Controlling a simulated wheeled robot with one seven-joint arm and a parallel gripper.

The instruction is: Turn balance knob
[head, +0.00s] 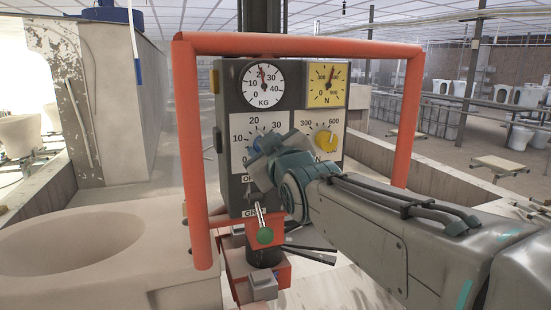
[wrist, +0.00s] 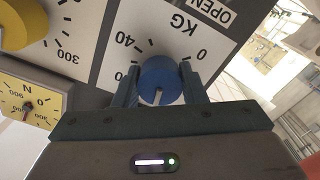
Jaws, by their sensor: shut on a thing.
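The blue balance knob (wrist: 160,82) sits on a white dial plate marked KG on the grey control box (head: 230,75). My gripper (head: 262,148) reaches the lower left dial from the right. In the wrist view, its two fingers (wrist: 160,88) stand on either side of the knob, shut on it. A white pointer line shows on the knob. In the head view my gripper hides most of the knob and part of its scale. Above it, the KG gauge (head: 263,83) has a red needle pointing near 20.
A yellow knob (head: 326,141) and a yellow N gauge (head: 327,85) are at the right of the box. An orange tube frame (head: 190,150) surrounds the box. A lever with a green ball (head: 265,236) hangs below. A pale basin (head: 75,240) stands at left.

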